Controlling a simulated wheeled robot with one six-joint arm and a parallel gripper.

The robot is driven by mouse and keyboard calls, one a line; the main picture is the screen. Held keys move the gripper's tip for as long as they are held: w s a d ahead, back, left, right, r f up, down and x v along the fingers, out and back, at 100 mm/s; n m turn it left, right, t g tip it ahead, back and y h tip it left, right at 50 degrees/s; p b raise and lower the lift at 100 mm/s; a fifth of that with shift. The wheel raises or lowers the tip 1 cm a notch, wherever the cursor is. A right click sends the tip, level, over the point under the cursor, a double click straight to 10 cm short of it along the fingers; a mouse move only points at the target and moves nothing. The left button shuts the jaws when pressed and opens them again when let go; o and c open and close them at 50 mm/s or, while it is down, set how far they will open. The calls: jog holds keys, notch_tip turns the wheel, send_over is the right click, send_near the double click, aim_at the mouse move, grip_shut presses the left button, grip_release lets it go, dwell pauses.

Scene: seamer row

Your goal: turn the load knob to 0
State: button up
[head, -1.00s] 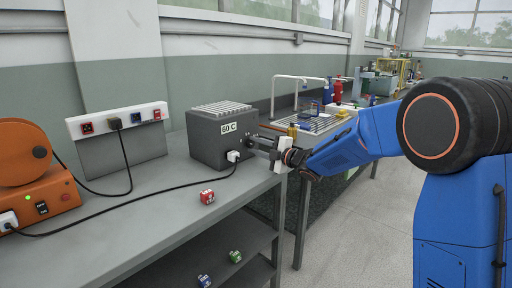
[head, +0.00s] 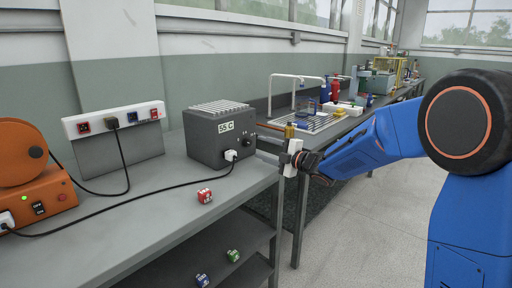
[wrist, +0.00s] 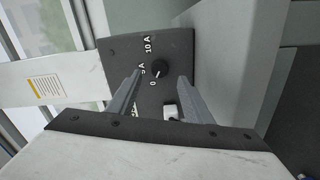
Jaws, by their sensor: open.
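The load knob (wrist: 158,68) is a small black dial on the dark panel of the grey load box (head: 213,137). Marks 0, 5 A and 10 A stand around it in the wrist view. A small pale mark on the knob appears to point towards the 0. The knob also shows in the head view (head: 247,142). The box's display (head: 226,127) seems to read 55 C. My gripper (wrist: 159,77) is open and empty. Its fingers line up on either side of the knob in the wrist view, but it stands back from the panel, right of the box.
A white plug (head: 231,155) with a black cable sits in the box's front. A white socket strip (head: 115,121) and an orange machine (head: 38,190) stand left. A red block (head: 205,196) lies on the bench. A second bench with a rack stands behind my gripper.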

jog(key=v, duration=1.2)
jog(key=shift+s+d, duration=0.1)
jog(key=shift+d, duration=0.05)
